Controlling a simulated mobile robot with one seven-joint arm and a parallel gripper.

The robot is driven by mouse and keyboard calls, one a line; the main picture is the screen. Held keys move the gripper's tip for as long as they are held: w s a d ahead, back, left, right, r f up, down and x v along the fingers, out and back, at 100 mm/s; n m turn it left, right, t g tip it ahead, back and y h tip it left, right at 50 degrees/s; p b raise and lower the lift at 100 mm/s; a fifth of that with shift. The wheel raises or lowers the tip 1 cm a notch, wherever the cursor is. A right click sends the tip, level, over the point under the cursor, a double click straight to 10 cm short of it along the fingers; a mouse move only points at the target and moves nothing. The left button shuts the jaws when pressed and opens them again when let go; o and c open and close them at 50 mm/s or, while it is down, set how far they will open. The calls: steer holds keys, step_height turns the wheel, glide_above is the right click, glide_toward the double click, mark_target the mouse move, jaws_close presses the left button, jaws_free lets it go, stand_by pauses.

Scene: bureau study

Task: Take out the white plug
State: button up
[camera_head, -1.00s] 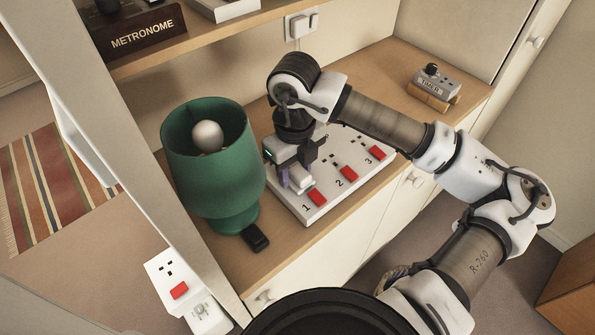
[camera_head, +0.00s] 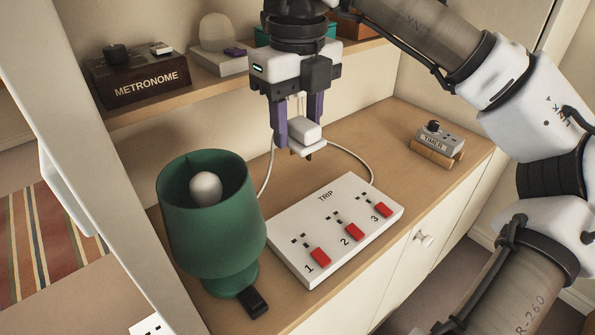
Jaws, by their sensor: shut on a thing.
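The white plug (camera_head: 304,131) is between the purple fingers of my gripper (camera_head: 299,125), its brass-coloured pins pointing down. My gripper is shut on it and holds it in the air above the power strip. A white cord hangs from the plug down behind the strip. The white power strip (camera_head: 290,252) is marked TRIP and lies on the wooden desktop. It has three numbered sockets with red switches: 1 (camera_head: 320,256), 2 (camera_head: 352,232) and 3 (camera_head: 382,209). All three sockets are empty.
A green lamp (camera_head: 209,222) stands left of the strip, with a small black switch (camera_head: 252,302) at its foot. A grey TIMER box (camera_head: 435,143) is at the right. A METRONOME box (camera_head: 140,78) stands on the shelf above.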

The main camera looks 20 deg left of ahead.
mark_target(298, 118)
step_height(298, 118, up, 6)
steer(key=shift+f, duration=0.1)
steer(key=shift+r+p, duration=0.4)
steer(key=shift+p, duration=0.25)
steer(key=shift+r+p, duration=1.25)
steer(key=shift+p, duration=0.1)
